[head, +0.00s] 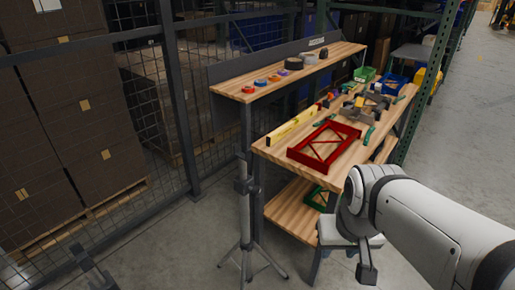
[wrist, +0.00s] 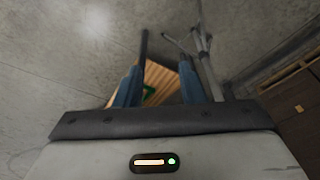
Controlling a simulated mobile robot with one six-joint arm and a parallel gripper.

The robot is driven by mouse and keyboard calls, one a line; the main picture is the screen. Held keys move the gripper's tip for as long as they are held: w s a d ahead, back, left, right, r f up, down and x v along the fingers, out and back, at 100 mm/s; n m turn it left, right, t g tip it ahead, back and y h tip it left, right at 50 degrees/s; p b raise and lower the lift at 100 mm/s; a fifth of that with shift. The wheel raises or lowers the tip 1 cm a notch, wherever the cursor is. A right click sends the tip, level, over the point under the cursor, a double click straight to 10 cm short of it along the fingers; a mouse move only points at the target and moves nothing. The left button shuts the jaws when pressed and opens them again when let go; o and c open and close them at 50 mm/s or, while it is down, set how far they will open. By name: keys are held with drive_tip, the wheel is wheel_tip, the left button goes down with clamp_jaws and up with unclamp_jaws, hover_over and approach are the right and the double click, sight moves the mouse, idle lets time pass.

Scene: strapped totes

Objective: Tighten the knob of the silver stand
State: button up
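The silver stand (head: 245,215) is upright on the floor at the left front corner of the workbench, its tripod legs spread. A dark collar (head: 243,186) sits partway up its pole; which part of it is the knob is too small to tell. In the wrist view a grey stand (wrist: 206,62) with spread legs shows beyond the right finger, apart from it. My gripper (wrist: 171,82) is open and empty, its two blue-grey fingers wide apart. In the head view it hangs below my arm at the lower right, to the right of the stand and apart from it.
The workbench (head: 276,153) carries a red frame (head: 324,144), a yellow level (head: 292,127), tools and bins. A lower shelf (head: 288,208) holds a green frame. Stacked boxes (head: 60,140) and a mesh fence stand left. A dark object (head: 90,266) is cut off at lower left.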

sight(260, 193)
drive_tip(key=shift+w, duration=0.25)
drive_tip(key=shift+o, duration=0.5)
drive_tip(key=shift+s, duration=0.1)
drive_tip(key=shift+o, duration=0.8)
drive_tip(key=shift+a+f, duration=0.15)
drive_tip(key=shift+f, duration=0.15)
drive_tip(key=shift+o, duration=1.4)
drive_tip(key=w+a+f+n+g+y+b, duration=0.1)
drive_tip(key=w+a+f+n+y+b, duration=0.1)
drive_tip(key=a+f+b, duration=0.3)
drive_tip(key=shift+w+f+g+y, duration=0.15)
drive_tip(key=shift+f+g+y, duration=0.25)
drive_tip(key=shift+y, duration=0.5)
drive_tip(key=w+a+f+n+y+b, duration=0.3)
drive_tip(key=w+a+f+y+b, duration=0.25)
drive_tip(key=w+a, duration=0.2)
drive_tip(key=w+d+f+n+t+y+b, duration=0.15)
drive_tip(key=w+f+t+b, duration=0.3)
drive_tip(key=w, duration=0.55)
drive_tip(key=w+f+t+y+b, duration=0.3)
drive_tip(key=w+t+b, duration=0.25)
drive_tip(key=w, duration=0.55)
drive_tip(key=shift+t, duration=0.3)
drive_tip(key=p+x, duration=0.1)
drive_tip(key=x, duration=0.6)
drive_tip(key=shift+a+r, duration=0.1)
drive_tip(key=shift+a, duration=0.2)
